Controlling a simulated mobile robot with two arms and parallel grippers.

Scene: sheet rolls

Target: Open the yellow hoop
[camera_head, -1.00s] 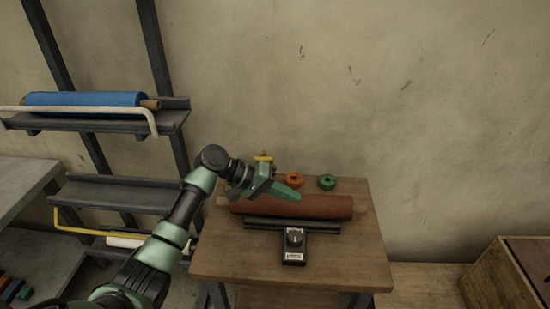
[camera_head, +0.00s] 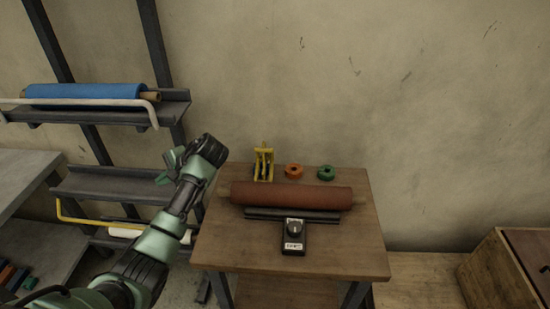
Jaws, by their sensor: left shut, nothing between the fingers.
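The yellow hoop (camera_head: 80,221) is a thin bent bar at the lower shelf (camera_head: 95,187) of the dark rack on the left. It runs along the front of that shelf, a little below it, and its right end is hidden or unclear near a white cylinder (camera_head: 124,233). My left gripper (camera_head: 168,166) is shut and empty, up and to the right of the hoop, near the right end of the lower shelf. It is apart from the hoop and partly hidden by my own wrist. My right gripper is not in view.
A blue roll (camera_head: 85,95) lies on the upper shelf behind a white hoop (camera_head: 75,102). The wooden table (camera_head: 345,257) holds a brown roll (camera_head: 290,196), a black tool (camera_head: 294,236), an orange ring (camera_head: 294,171), a green ring (camera_head: 326,174) and a yellow stand (camera_head: 263,165).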

